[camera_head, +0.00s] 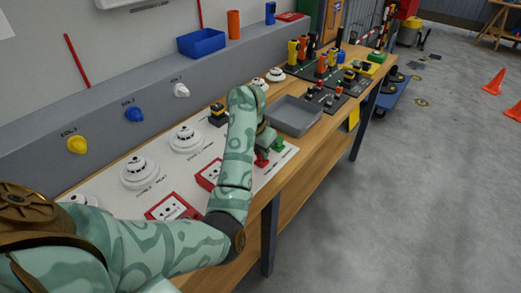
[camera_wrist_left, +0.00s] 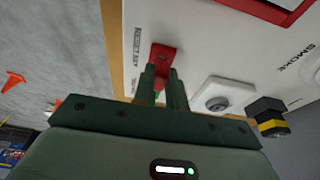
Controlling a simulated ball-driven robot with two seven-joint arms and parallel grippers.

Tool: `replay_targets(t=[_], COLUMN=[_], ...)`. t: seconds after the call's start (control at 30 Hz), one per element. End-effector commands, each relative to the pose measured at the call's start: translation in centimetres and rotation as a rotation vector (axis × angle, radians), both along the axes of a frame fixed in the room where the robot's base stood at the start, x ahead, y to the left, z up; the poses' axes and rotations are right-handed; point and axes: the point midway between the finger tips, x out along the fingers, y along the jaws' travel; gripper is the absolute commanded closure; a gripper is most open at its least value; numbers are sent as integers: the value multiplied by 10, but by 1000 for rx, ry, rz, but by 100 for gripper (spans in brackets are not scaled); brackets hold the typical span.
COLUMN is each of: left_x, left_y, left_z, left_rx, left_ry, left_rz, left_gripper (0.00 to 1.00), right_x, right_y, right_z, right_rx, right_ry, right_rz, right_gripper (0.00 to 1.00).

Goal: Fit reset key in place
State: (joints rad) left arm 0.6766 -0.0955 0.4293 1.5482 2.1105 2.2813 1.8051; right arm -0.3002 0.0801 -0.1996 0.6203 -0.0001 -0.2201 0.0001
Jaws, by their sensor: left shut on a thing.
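My left gripper (camera_wrist_left: 163,80) is shut on the red reset key (camera_wrist_left: 162,54), a flat red piece with a small hole. In the left wrist view the key's end shows between and beyond the dark green fingertips, over the white panel (camera_wrist_left: 190,50), beside a printed label that seems to read RESET KEY. I cannot tell if the key touches the panel. In the head view, my left arm reaches over the panel's right end, and a small red part (camera_head: 261,160) shows just below the wrist. Two red-framed call points (camera_head: 172,208) sit on the panel. My right gripper is out of view.
Detectors (camera_head: 139,171) and a black-and-yellow device (camera_head: 217,115) stand on the panel. A grey tray (camera_head: 293,128) lies just beyond the gripper. Further along the bench are dark boards with several colored parts. The floor to the right is open, with orange cones (camera_head: 494,82).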

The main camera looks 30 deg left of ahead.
Motion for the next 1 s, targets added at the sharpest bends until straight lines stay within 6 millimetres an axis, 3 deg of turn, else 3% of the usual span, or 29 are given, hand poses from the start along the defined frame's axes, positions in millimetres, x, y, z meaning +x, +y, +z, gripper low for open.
replay_targets(t=[0.73, 0.77, 0.83, 1.0], left_x=[0, 0, 0, 0], left_y=[0, 0, 0, 0], left_z=[-9, -9, -9, -9], left_rx=[0, 0, 0, 0], left_ry=[-1, -1, -1, -1], left_rz=[-1, -1, -1, -1], left_gripper=[100, 81, 61, 61], right_x=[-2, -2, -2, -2], right_y=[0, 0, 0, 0], right_z=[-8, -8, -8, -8], right_rx=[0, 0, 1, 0], right_ry=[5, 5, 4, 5], right_rz=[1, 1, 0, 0], right_gripper=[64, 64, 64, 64])
